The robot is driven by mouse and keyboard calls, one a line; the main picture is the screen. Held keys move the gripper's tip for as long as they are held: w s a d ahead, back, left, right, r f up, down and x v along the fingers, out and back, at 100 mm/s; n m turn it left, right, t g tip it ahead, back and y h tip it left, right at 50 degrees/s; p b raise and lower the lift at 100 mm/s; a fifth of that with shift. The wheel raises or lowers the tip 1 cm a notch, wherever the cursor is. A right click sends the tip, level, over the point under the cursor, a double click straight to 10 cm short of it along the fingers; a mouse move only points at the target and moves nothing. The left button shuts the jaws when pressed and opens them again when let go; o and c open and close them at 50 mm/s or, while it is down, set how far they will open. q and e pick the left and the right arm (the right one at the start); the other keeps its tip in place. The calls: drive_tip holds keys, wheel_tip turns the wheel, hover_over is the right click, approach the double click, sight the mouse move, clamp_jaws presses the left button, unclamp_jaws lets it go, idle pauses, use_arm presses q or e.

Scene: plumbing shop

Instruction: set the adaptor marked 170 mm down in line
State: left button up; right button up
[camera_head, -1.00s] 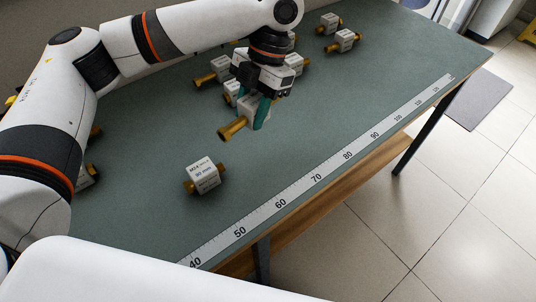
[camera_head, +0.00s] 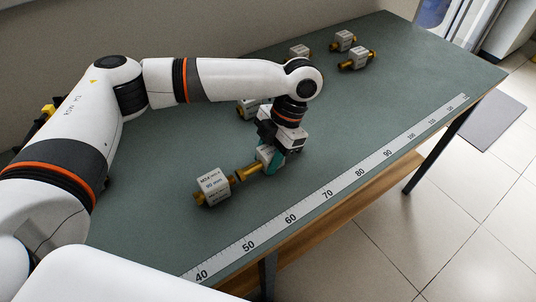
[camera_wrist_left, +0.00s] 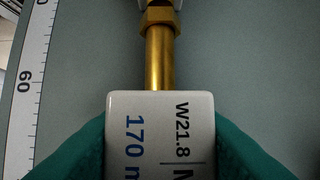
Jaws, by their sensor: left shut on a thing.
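My left gripper (camera_head: 272,160) is shut on the white block of the 170 mm adaptor (camera_head: 264,154). In the left wrist view the block (camera_wrist_left: 160,125) reads "W21.8" and "170 m", between my teal fingertips (camera_wrist_left: 160,150). Its brass tube points up there and left in the head view. The 90 mm adaptor (camera_head: 213,187) stands on the table, just beyond that brass end, roughly on the same line. A sliver of white block (camera_wrist_left: 160,3) shows past the brass nut. I cannot tell whether the brass ends touch or whether the held adaptor rests on the table. My right gripper is not in view.
A ruler strip (camera_head: 318,197) runs along the front edge of the green table (camera_head: 420,75); it also shows in the left wrist view (camera_wrist_left: 28,80). Other adaptors stand at the back (camera_head: 357,58) and behind my wrist (camera_head: 247,108). The table right of my gripper is clear.

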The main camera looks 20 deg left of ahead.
use_arm(q)
drive_tip(key=o, duration=1.1)
drive_tip(key=v, duration=1.2)
drive_tip(key=shift+s, duration=0.15)
